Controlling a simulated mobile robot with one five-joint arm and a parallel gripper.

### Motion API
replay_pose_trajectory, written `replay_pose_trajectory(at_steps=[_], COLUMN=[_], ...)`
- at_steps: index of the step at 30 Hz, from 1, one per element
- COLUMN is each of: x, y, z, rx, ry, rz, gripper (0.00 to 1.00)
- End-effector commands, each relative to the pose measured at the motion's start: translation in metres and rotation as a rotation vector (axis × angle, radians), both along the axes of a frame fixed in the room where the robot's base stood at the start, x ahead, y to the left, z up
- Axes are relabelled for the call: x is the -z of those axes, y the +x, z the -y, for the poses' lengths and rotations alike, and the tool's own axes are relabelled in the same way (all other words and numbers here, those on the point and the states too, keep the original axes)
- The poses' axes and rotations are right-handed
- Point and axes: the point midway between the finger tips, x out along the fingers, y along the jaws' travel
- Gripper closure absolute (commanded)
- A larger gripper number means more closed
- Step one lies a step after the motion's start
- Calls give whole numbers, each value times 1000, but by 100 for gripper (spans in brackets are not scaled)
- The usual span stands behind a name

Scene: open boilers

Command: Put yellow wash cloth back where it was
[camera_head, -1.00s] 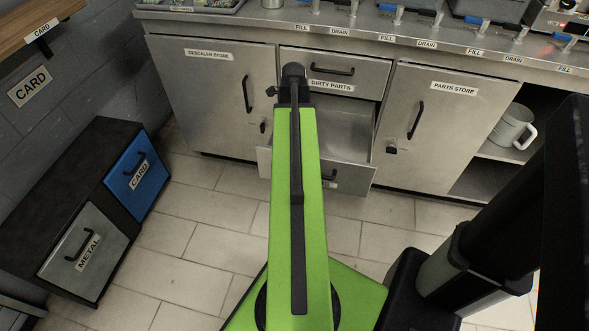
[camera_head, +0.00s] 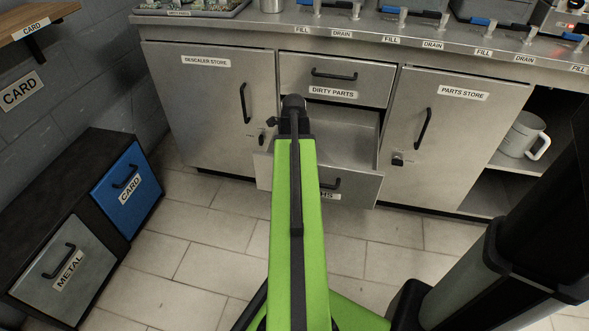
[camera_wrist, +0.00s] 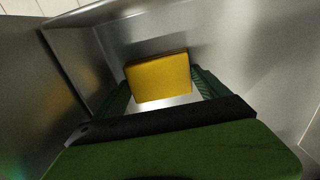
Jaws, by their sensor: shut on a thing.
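The yellow wash cloth (camera_wrist: 158,78) shows in the wrist view as a flat yellow block between the green fingers of my gripper (camera_wrist: 162,88). My gripper is shut on it. Grey metal walls surround it, and they look like the inside of the open lower drawer (camera_head: 348,190). I cannot tell whether the cloth touches the drawer floor. In the head view my green arm reaches to this drawer and hides the gripper and cloth. The drawer's label is mostly hidden; only its end, "HS", shows.
The shut DIRTY PARTS drawer (camera_head: 340,75) is directly above the open one. The DESCALER STORE door (camera_head: 210,120) is left and the PARTS STORE door (camera_head: 450,150) right, both shut. A mug (camera_head: 522,138) stands on an open shelf. CARD and METAL bins (camera_head: 65,265) are left.

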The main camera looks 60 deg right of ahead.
Motion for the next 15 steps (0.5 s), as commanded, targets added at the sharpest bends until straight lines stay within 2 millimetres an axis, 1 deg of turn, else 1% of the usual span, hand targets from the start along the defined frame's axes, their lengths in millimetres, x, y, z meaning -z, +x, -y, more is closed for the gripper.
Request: replay_pose_trajectory(at_steps=[4,8,9,11,12,15], x=[-2,3,1,1,1,1], y=[0,0,0,0,0,-1], z=[0,0,0,0,0,0], rx=[0,1,1,1,1,1], ry=[0,0,0,0,0,0], rz=[0,0,0,0,0,0], gripper=[48,48,10,2,0,0])
